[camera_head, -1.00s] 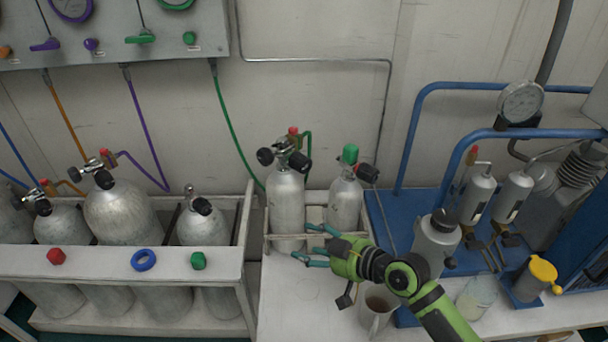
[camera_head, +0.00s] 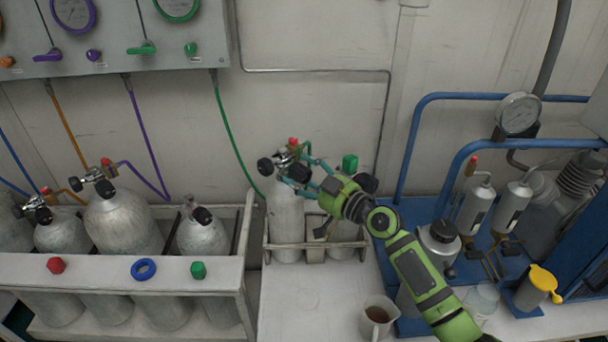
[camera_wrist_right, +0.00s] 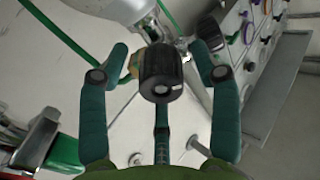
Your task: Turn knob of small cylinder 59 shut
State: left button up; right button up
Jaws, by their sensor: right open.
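Two small grey cylinders stand in a low rack on the white bench: a left one (camera_head: 285,222) with a red-topped valve and black knobs, and a right one (camera_head: 347,232) with a green cap. I cannot read a number 59 on either. My right gripper (camera_head: 294,170) is at the left cylinder's valve, its teal fingers open and partly covering it. In the right wrist view a black knob (camera_wrist_right: 160,74) lies between the spread fingers of the gripper (camera_wrist_right: 160,60), with gaps at both sides. My left gripper is out of view.
A mug (camera_head: 377,316) stands on the bench below my right forearm. A blue-framed compressor (camera_head: 470,150) with a gauge is at right. Larger cylinders (camera_head: 118,222) stand in a rack at left. A green hose (camera_head: 232,140) hangs behind the left small cylinder.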

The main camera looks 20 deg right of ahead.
jog(key=c, duration=1.2)
